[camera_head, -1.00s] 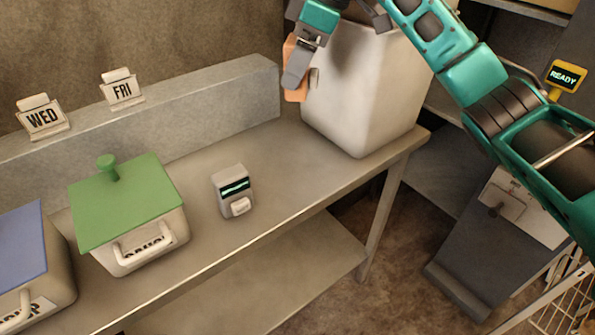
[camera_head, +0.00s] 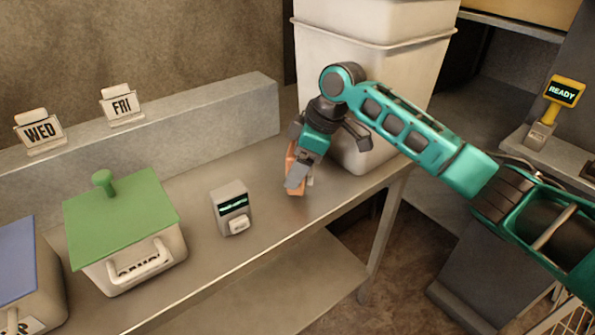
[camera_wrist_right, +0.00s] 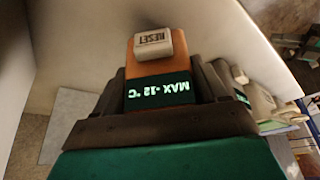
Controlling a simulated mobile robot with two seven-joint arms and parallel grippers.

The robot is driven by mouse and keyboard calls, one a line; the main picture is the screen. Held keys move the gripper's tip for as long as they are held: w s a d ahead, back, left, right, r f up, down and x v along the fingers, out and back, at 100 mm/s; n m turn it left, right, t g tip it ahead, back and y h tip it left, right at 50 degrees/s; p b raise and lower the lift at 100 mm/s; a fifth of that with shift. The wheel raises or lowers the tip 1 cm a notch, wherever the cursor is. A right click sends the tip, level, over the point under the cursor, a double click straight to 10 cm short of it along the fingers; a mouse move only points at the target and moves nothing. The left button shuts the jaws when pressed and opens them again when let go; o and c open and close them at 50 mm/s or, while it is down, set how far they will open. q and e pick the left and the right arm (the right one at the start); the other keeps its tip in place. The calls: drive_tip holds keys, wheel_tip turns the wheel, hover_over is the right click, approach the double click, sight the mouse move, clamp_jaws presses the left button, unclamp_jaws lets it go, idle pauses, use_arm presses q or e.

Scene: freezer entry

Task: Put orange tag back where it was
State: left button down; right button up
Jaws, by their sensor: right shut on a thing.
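The orange tag (camera_head: 293,176) is in my right gripper (camera_head: 297,180), low over the right part of the steel table in the head view. In the right wrist view the orange tag (camera_wrist_right: 150,68) sits between the two dark fingers (camera_wrist_right: 163,95). It has a pale RESET button and a dark display reading MAX -12 °C. I cannot tell whether its lower end touches the table. My left gripper is in neither view.
A grey device (camera_head: 232,207) with a lit display stands left of the tag. A green-lidded box (camera_head: 124,225) and a blue-lidded box (camera_head: 22,270) stand further left. WED (camera_head: 40,131) and FRI (camera_head: 121,106) signs stand on the ledge (camera_head: 200,120). A tall white bin (camera_head: 370,60) stands behind my gripper.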

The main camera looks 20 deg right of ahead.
drive_tip(key=shift+f, duration=0.95)
drive_tip(key=o, duration=1.2)
drive_tip(key=p+v, duration=0.1)
drive_tip(key=v, duration=1.1)
drive_tip(key=shift+r, duration=0.15)
drive_tip(key=shift+a, duration=0.1)
